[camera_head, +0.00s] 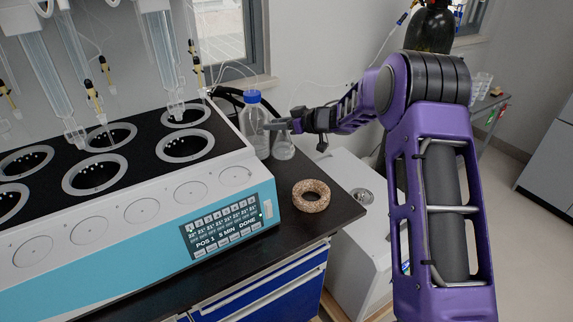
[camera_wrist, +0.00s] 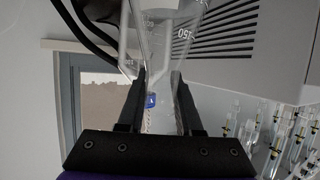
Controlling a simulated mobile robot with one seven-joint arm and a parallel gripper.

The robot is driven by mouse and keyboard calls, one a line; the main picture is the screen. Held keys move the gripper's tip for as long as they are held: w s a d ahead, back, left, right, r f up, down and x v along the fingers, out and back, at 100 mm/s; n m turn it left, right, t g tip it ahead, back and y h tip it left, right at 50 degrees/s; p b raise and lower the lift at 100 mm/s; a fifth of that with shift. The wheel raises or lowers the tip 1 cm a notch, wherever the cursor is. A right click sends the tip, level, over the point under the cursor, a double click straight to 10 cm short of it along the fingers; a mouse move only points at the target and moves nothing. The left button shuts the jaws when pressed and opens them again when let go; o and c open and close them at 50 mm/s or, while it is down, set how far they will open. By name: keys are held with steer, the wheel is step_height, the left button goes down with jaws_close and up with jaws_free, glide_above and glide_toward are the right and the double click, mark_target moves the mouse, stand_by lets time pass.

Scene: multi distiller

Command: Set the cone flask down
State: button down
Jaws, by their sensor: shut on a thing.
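The clear cone flask (camera_head: 283,148) is at the back right of the dark bench, beside a blue-capped bottle. My gripper (camera_head: 276,124) comes in from the right and is shut on the flask's upper part. In the wrist view the flask (camera_wrist: 150,45) shows its graduation marks, with its narrower part between the fingers of my gripper (camera_wrist: 158,78). The flask looks upright in the head view. I cannot tell whether its base touches the bench. A cork ring (camera_head: 311,196) lies empty on the bench, in front and to the right of the flask.
The blue-capped bottle (camera_head: 252,122) stands just left of the flask. The multi-distiller (camera_head: 140,210), with round wells and glassware above it, fills the left. Dark bench surface (camera_head: 343,207) is free around the cork ring, up to the bench's right edge.

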mark_target(276, 143)
steer(key=shift+f+b, duration=0.6)
steer(key=shift+f, duration=2.8)
steer(key=shift+f, duration=0.15)
steer(key=c, duration=0.6)
jaws_free()
steer(key=p+v, duration=0.1)
steer(key=v, duration=1.1)
steer(key=shift+s, duration=0.1)
